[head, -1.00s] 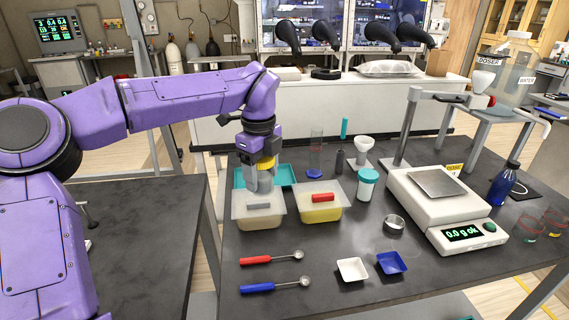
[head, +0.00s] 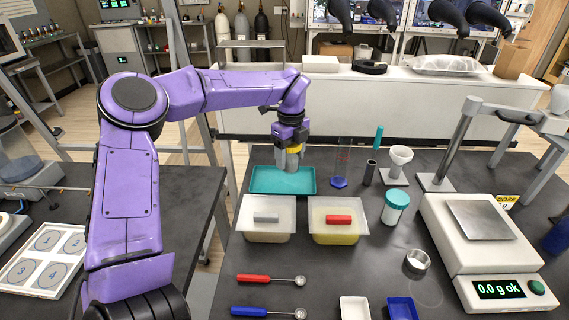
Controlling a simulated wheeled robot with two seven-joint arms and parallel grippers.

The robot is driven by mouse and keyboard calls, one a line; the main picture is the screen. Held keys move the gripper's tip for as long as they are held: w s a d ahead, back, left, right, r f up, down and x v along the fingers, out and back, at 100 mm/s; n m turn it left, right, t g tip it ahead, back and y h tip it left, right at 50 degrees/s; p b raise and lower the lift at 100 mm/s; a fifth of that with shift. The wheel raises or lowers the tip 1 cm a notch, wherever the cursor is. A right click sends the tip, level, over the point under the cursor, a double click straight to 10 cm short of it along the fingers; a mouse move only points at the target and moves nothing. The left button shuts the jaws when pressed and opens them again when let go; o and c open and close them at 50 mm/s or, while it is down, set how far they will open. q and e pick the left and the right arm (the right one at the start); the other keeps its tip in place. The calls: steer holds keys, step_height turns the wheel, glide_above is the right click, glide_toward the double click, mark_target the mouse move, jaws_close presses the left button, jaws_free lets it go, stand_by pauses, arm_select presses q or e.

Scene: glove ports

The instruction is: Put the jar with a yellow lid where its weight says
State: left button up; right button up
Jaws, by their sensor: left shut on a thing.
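My left gripper (head: 288,160) points down over the teal tray (head: 265,190) at the back of the right-hand table. It is shut on the jar with a yellow lid (head: 294,149). The lid shows as a yellow patch at the jaws, and the jaws hide much of the jar. I cannot tell whether the jar touches the tray. The balance (head: 482,220) stands at the right with an empty plate, and its display (head: 499,289) reads 0.0 g ok. A white board with numbered circles (head: 48,255) lies on the left table. My right gripper is not in view.
Two tubs, with a grey handle (head: 266,217) and a red handle (head: 338,219), stand in front of the tray. A gap separates the tables.

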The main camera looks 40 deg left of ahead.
arm_select(q)
steer(key=a+f, duration=0.1)
steer(key=a+f+p, duration=0.1)
steer(key=a+f, duration=0.1)
steer(key=f, duration=0.1)
steer(key=shift+w+a+f, duration=0.1)
steer(key=shift+w+a, duration=0.15)
steer(key=shift+w, duration=0.05)
steer(key=f, duration=0.1)
steer(key=f+p, duration=0.2)
steer(key=shift+w+a+f, duration=0.1)
steer(key=shift+w+f, duration=0.2)
steer(key=shift+s, duration=0.1)
steer(key=shift+f, duration=0.2)
steer(key=o, duration=1.2)
steer(key=shift+o, duration=0.2)
